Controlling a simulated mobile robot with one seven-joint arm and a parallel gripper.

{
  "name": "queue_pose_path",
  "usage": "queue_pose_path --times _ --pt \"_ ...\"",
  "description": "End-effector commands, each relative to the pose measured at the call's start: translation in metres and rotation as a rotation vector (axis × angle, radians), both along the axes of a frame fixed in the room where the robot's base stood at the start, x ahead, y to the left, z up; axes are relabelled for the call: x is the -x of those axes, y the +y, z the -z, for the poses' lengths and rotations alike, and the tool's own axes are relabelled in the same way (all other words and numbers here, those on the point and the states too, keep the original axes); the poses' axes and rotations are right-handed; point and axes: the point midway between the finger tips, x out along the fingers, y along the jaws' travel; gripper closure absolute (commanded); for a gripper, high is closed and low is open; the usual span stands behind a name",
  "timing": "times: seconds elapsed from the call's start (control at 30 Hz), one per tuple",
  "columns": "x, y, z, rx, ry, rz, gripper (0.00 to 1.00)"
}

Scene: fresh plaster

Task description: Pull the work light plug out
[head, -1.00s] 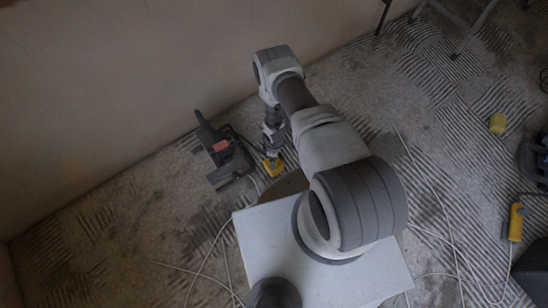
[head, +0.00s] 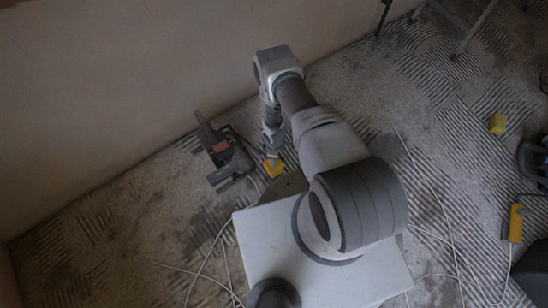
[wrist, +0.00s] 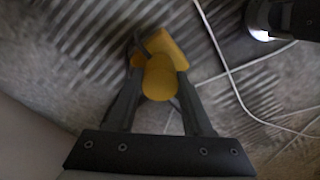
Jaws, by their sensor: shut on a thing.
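My gripper (wrist: 160,76) is shut on a yellow plug (wrist: 158,80), which sits between the two dark fingers in the wrist view. Behind it is a yellow-orange block (wrist: 172,46), probably the socket, with a dark cable at its left. I cannot tell whether plug and block are joined or apart. In the head view my gripper (head: 271,152) points down at the yellow piece (head: 273,168) on the floor near the wall. A dark device with a red part (head: 221,147), possibly the work light, stands left of it. A lit dark body (wrist: 264,22) shows at the wrist view's upper right.
White cables (head: 207,258) lie loose over the combed plaster floor. Metal legs (head: 473,27) stand at the top right. The wall (head: 120,80) is close behind the gripper.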

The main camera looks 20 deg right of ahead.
Motion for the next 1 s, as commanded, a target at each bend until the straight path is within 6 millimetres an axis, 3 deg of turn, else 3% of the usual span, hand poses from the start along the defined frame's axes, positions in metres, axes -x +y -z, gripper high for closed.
queue_pose_path --times 0.3,0.63,0.67,0.83,1.0 --pt "0.0 0.0 -0.05 0.001 0.0 -0.002 1.0" --pt "0.0 0.0 -0.054 0.001 0.002 0.0 1.0" --pt "0.0 0.0 -0.054 0.001 0.002 0.0 0.47" --pt "0.0 0.0 -0.054 0.0 0.001 0.0 0.18" --pt "0.0 0.0 -0.053 0.0 0.001 0.0 0.18"
